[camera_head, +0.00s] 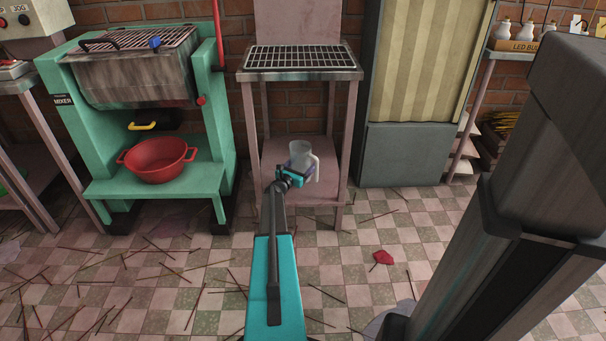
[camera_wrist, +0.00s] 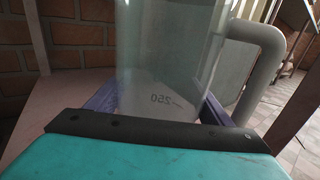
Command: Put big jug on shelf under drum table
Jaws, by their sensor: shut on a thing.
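The jug (camera_head: 301,152) is clear, with a pale handle on its right. It is upright at the lower shelf (camera_head: 274,157) of the pinkish table (camera_head: 355,75) with a grated top. My gripper (camera_head: 292,177) reaches in from the front and is shut on the jug. In the wrist view the jug (camera_wrist: 165,60) fills the middle, with a 250 mark, between my purple fingers. The pink shelf (camera_wrist: 70,97) shows behind it. The jug's base is hidden, so I cannot tell whether it touches the shelf.
The green mixer (camera_head: 215,120) with a red pot (camera_head: 157,160) stands left. A grey cabinet (camera_head: 403,155) stands right of the table. Table legs flank the shelf opening. Sticks and a red piece (camera_head: 383,258) lie on the tiled floor.

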